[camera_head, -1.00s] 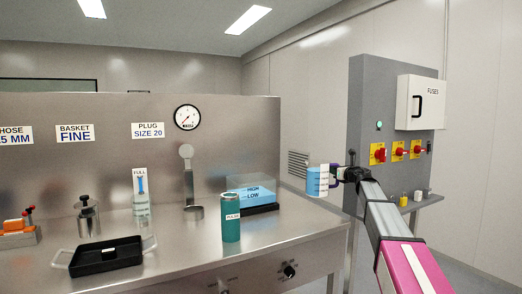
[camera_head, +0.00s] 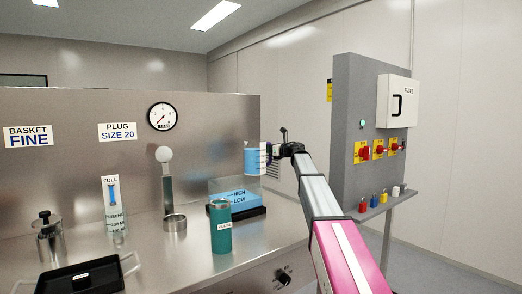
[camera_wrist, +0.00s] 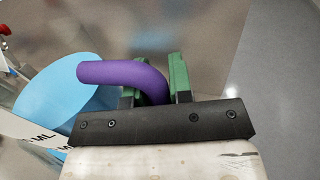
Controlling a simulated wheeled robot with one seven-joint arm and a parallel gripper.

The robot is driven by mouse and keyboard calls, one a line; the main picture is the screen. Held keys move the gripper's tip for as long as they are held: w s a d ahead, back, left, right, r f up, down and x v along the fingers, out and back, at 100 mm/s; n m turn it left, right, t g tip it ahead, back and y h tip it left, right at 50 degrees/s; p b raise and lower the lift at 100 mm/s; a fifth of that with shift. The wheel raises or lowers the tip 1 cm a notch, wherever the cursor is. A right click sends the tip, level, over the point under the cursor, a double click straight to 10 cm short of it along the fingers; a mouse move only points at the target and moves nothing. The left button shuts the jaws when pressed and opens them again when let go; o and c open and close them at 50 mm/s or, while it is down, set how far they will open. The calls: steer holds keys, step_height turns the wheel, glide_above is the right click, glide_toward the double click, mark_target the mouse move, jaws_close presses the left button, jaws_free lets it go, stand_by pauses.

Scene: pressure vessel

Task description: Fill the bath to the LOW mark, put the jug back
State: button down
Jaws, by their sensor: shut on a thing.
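The jug (camera_head: 251,159) holds blue liquid and has a white label with markings; it looks upright. My gripper (camera_head: 272,156) is shut on the jug's purple handle. In the wrist view the handle (camera_wrist: 125,74) runs between the green finger pads of my gripper (camera_wrist: 156,82), and the blue liquid (camera_wrist: 62,95) shows to the left. The bath (camera_head: 234,198) is a clear box on a black base with HIGH and LOW marks and blue inside it. The jug is above and to the right of the bath in the head view. The exact liquid level against the marks is hard to tell.
A green PULSE canister (camera_head: 220,228) stands in front of the bath. A grey switch panel (camera_head: 350,140) with red switches stands at the right.

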mark_target(270, 143)
steer(key=shift+r, duration=0.1)
stand_by(0.3)
steer(key=shift+s+a+r+n, duration=0.2)
steer(key=shift+r+n, duration=0.3)
steer(key=shift+r, duration=0.2)
steer(key=shift+s+a+r+n, duration=0.2)
steer(key=shift+r+n, duration=0.3)
steer(key=shift+r, duration=0.15)
steer(key=shift+s+a+r+n+h, duration=0.2)
steer(key=shift+s+a+r+n, duration=0.15)
steer(key=shift+r+n, duration=0.2)
steer(key=shift+s+a+r+n+h, duration=0.25)
steer(key=shift+a+r+n, duration=0.1)
steer(key=shift+r+n, duration=0.15)
steer(key=shift+s+a+r+n, duration=0.5)
steer(key=shift+a+r+n, duration=0.05)
steer(key=shift+r+n, duration=0.1)
steer(key=shift+s+a+r+n+h, duration=0.25)
steer(key=shift+s+a+r+n, duration=0.25)
steer(key=shift+s+a+n, duration=0.3)
steer(key=shift+s+a+r+n, duration=0.45)
steer(key=shift+s+a+n, duration=0.05)
steer(key=shift+a+n, duration=0.2)
stand_by(1.5)
steer(key=shift+s+a+f+n+h, duration=0.3)
steer(key=shift+n+h, duration=0.1)
steer(key=shift+n, duration=0.1)
stand_by(1.1)
